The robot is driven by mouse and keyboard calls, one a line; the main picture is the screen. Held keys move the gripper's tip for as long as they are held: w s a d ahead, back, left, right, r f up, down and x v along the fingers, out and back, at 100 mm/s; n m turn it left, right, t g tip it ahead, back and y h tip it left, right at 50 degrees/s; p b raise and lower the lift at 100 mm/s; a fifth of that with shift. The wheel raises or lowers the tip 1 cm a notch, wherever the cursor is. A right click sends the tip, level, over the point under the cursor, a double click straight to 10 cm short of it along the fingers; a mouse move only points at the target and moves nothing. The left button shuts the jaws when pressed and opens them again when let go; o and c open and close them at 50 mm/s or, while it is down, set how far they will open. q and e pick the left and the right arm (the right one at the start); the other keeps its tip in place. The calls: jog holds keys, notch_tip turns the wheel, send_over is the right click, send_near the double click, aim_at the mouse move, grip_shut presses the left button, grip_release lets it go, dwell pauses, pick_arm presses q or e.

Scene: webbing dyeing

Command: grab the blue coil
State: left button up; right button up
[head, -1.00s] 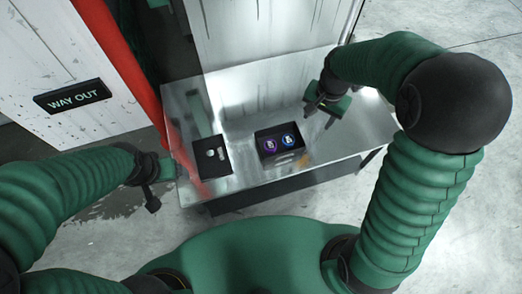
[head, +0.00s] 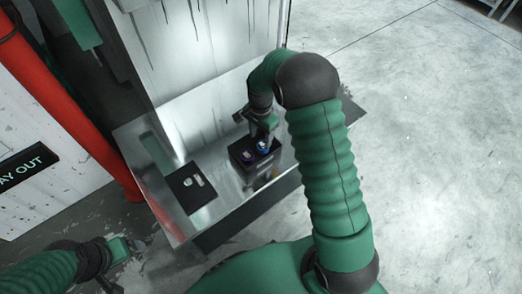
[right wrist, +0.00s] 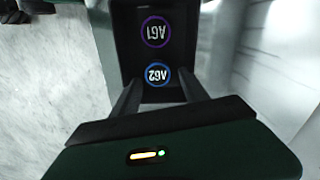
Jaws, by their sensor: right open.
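The blue coil (head: 263,147) sits in a dark open box (head: 264,174) on the metal table. In the right wrist view the blue coil (right wrist: 157,75) shows as a blue ring with the label A62. A purple coil (head: 247,156) lies beside it; in the right wrist view the purple coil (right wrist: 156,32) bears A61. My right gripper (head: 263,128) is open just above the box. Its fingers (right wrist: 160,90) stand on either side of the blue coil's near part, and I cannot tell if they touch it. My left gripper (head: 118,250) is at lower left, away from the table.
A flat black plate (head: 191,187) with small pale items lies left of the box on the shiny table (head: 225,110). A grey panel (head: 195,50) rises behind the table. A red post (head: 75,110) and a WAY OUT sign (head: 25,168) stand at left.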

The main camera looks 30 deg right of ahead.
aim_at(263, 145)
jog(key=f+b, duration=0.1)
jog(key=f, duration=0.1)
jog(key=f+b, duration=0.1)
jog(key=d+f+b, duration=0.1)
jog(key=f, duration=0.1)
jog(key=shift+s+f, duration=0.2)
jog(key=shift+f, duration=0.15)
jog(key=shift+a+r, duration=0.1)
jog(key=shift+r, duration=0.1)
jog(key=shift+a, duration=0.1)
jog(key=shift+c, duration=0.6)
jog(key=c, duration=1)
